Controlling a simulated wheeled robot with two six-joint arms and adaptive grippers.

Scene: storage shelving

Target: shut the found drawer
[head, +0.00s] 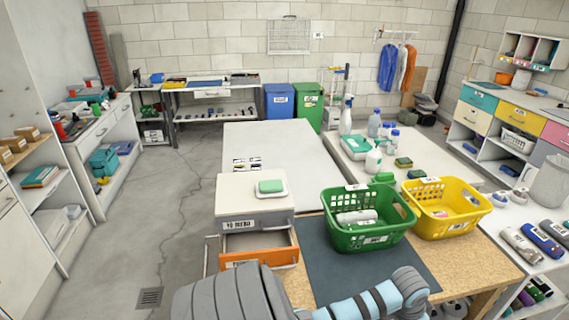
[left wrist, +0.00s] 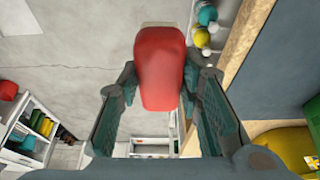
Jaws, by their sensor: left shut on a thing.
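The small drawer cabinet (head: 228,205) stands at the left end of the front table in the head view. Its orange drawer (head: 247,243) is pulled out below a closed grey drawer (head: 240,226). The visible part of the drawer's inside looks empty; my arm hides its lower front. In the left wrist view my left gripper (left wrist: 157,88) is shut on a red rounded object (left wrist: 161,65), with one finger on each side of it. I cannot tell from these views how far the gripper is from the drawer. My right gripper is not in view.
A green soap block on a white dish (head: 270,188) sits on the cabinet. A green basket (head: 366,238) and a yellow basket (head: 470,222) stand to its right. A dark mat (head: 325,268) lies on the table. Open floor (head: 185,220) lies left of the cabinet.

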